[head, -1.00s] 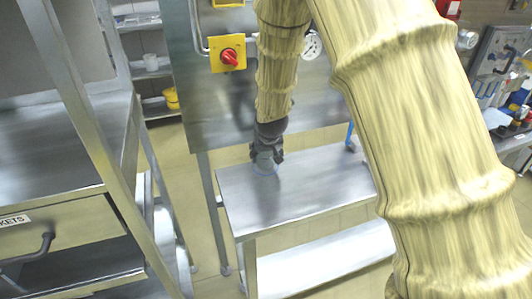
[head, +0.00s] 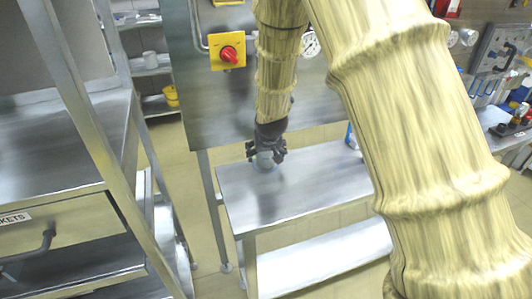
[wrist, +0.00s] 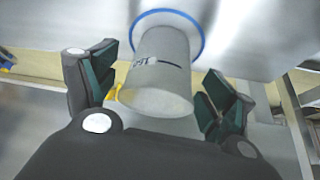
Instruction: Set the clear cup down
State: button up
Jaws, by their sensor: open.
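The clear cup (wrist: 158,75) stands on a blue-rimmed disc (wrist: 199,40) on the steel table (head: 300,190). It has dark lettering and a dark line on its side. In the wrist view its open mouth is nearest the camera. In the head view the cup (head: 264,161) shows small below my gripper (head: 266,152), near the table's far left corner. My gripper (wrist: 158,95) is open in the wrist view, with one dark green-padded finger on each side of the cup. Both fingers appear clear of its wall.
A blue object (head: 350,136) stands at the table's far right edge. A steel panel with a red knob on a yellow plate (head: 228,55) rises behind the table. A steel rack with a drawer (head: 45,225) is at left. The table's middle and front are clear.

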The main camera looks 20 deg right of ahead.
jog(key=b+v, duration=0.2)
jog(key=v, duration=1)
jog(key=shift+r, duration=0.2)
jog(key=shift+d, duration=0.1)
